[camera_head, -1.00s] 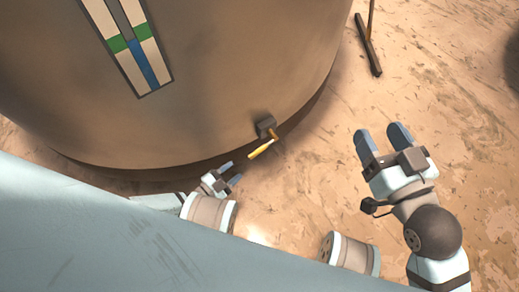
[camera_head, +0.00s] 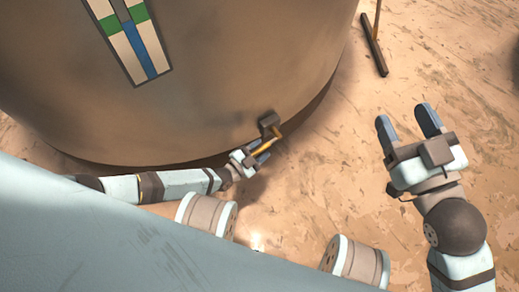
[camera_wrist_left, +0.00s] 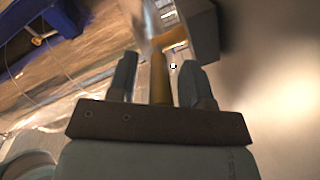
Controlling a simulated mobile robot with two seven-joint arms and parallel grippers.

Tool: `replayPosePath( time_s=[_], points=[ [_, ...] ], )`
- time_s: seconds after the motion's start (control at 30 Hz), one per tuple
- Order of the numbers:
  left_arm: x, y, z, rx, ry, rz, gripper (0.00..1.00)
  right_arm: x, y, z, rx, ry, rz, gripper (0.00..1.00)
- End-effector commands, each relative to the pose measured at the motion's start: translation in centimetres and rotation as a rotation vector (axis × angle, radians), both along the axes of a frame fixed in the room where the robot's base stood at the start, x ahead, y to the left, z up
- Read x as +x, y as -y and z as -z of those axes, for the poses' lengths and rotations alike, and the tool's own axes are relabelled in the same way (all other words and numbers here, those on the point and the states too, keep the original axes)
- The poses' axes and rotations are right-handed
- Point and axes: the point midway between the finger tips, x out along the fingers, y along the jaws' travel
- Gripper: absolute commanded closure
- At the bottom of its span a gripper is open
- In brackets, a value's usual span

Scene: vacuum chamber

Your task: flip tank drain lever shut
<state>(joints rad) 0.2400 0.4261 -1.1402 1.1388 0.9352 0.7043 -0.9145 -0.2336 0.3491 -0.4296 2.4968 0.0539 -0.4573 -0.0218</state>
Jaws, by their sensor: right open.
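The tank (camera_head: 200,80) fills the upper left of the head view. Its drain lever (camera_head: 271,138) is a yellow-orange bar. It sticks out from a dark block (camera_head: 269,119) low on the tank wall. My left gripper (camera_head: 258,150) is at the lever, hiding part of its handle. In the left wrist view the lever (camera_wrist_left: 161,78) runs between the fingers of my left gripper (camera_wrist_left: 160,72), with a gap visible on both sides. The fingers look open around it. My right gripper (camera_head: 407,118) is open and empty, to the right of the tank.
A striped gauge (camera_head: 131,40) is on the tank's front. A dark bar (camera_head: 374,56) lies on the ground at the upper right. Bare sandy ground lies between the lever and my right gripper. Something blue (camera_wrist_left: 30,37) shows at the upper left of the wrist view.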

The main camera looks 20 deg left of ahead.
Motion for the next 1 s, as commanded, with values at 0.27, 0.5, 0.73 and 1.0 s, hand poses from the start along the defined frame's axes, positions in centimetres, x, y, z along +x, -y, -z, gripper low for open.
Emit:
replayPosePath(
  time_s=[0.27,0.5,0.73,1.0],
  points=[
    [0.0,0.0,0.0,0.000,0.000,0.000,1.00,0.0,0.0,0.0,0.003,-0.001,0.001,0.39],
    [0.0,0.0,-0.9,0.019,-0.024,0.001,1.00,0.1,-0.2,-1.2,0.025,-0.038,-0.004,0.39],
    [-0.1,-0.1,-1.9,0.081,-0.105,-0.001,1.00,-2.0,-1.4,-0.1,0.165,-0.286,-0.007,0.39],
    [-0.2,-0.1,-1.6,0.116,-0.151,-0.001,1.00,-2.9,-2.0,0.5,0.228,-0.387,-0.012,0.39]
  ],
)
